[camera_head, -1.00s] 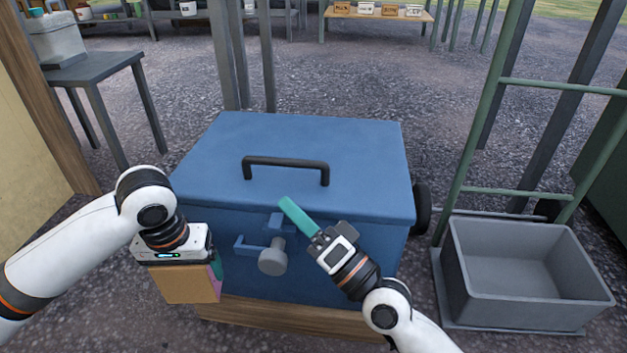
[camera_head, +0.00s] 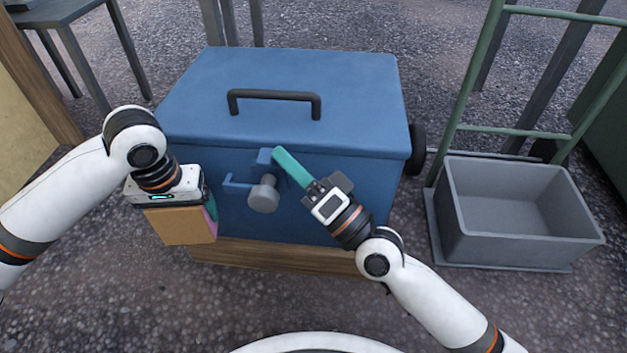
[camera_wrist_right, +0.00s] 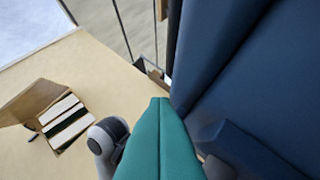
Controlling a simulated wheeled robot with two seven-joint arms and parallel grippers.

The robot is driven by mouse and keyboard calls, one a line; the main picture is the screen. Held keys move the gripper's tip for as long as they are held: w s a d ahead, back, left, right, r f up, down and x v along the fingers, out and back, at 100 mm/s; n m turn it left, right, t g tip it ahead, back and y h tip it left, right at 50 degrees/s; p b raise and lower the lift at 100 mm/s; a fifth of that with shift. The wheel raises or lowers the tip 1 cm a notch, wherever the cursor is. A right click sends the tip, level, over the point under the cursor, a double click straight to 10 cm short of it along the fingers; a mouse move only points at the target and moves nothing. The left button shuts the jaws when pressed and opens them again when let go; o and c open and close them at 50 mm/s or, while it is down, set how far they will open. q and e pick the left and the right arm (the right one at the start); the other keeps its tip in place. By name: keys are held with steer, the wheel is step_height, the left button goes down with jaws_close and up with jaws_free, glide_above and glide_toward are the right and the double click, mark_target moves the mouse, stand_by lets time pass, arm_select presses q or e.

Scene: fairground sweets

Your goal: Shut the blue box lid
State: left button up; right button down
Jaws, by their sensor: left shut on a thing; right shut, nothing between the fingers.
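The blue box (camera_head: 300,195) stands ahead of me, and its lid (camera_head: 345,90) with a black handle (camera_head: 275,98) looks down on it. A blue tab (camera_head: 264,157) hangs at the lid's front edge. Below it are a grey knob (camera_head: 263,196) and a blue hook (camera_head: 236,182). My right gripper (camera_head: 279,153) is shut and empty, its teal fingers beside the tab; touching or apart, I cannot tell. The fingers (camera_wrist_right: 160,135) also show in the right wrist view, beside the blue wall. My left gripper (camera_head: 178,208) is shut on a brown carton (camera_head: 184,226), left of the box front.
A grey open bin (camera_head: 520,240) stands to the right on a green hand truck (camera_head: 471,90). A grey table (camera_head: 62,15) stands at the back left, by a wooden post (camera_head: 45,90). Gravel in front of the box is clear.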

steer(key=p+v, duration=0.1)
steer(key=v, duration=1)
